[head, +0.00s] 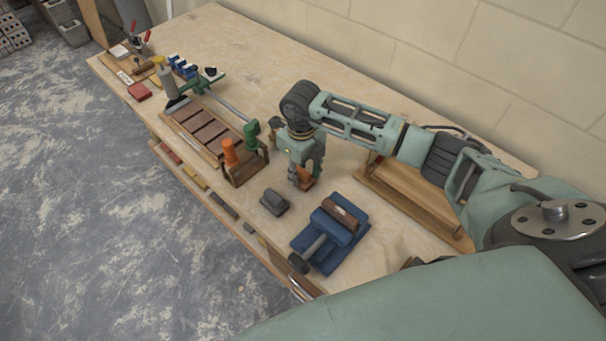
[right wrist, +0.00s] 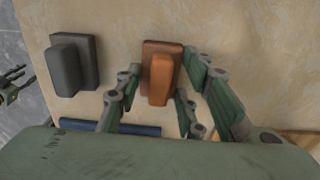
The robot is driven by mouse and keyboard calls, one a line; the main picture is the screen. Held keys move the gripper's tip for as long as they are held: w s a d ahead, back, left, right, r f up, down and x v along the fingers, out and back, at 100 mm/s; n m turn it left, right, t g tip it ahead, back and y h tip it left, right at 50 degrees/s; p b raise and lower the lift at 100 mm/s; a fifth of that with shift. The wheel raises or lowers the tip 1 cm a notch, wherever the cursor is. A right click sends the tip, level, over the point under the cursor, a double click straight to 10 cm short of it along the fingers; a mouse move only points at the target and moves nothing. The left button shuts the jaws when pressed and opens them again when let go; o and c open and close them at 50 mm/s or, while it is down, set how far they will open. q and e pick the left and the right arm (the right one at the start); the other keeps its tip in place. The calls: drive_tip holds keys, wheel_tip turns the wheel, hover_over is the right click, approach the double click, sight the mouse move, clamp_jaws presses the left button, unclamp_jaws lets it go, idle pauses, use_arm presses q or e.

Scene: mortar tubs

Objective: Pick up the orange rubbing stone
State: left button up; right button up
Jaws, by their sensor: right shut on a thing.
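The orange rubbing stone (head: 306,184) is at the fingertips of my right gripper (head: 303,174), above the middle of the workbench. In the right wrist view the orange stone (right wrist: 161,73), with its raised grip, sits between the fingers of my right gripper (right wrist: 163,82), which is shut on it. I cannot tell whether the stone touches the bench top. A grey rubbing stone (head: 274,202) of like shape lies apart from it, and also shows in the right wrist view (right wrist: 73,65). At the left edge of that view is what looks like my left gripper (right wrist: 12,86), partly cut off.
A blue vise (head: 333,232) stands close in front. A wooden caddy with orange and green handles (head: 245,169) is to the left. A wooden tray (head: 410,203) lies behind, under my right arm. The workbench (head: 232,55) is clear toward the wall.

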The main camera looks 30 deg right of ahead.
sight(302, 170)
drive_tip(key=shift+w+r+b, duration=0.1)
drive_tip(key=shift+r+b, duration=0.3)
drive_tip(key=shift+r, duration=0.2)
wheel_tip(302, 170, up, 3)
drive_tip(key=shift+d+f+b, duration=0.1)
drive_tip(key=shift+d+b, duration=0.05)
drive_tip(key=shift+b, duration=0.6)
drive_tip(key=s+d+r+b, duration=0.3)
drive_tip(key=s+d+r, duration=0.2)
drive_tip(key=s, duration=0.5)
drive_tip(key=shift+s+d+r, duration=0.2)
drive_tip(key=shift+d+r, duration=0.1)
drive_tip(key=shift+r, duration=0.7)
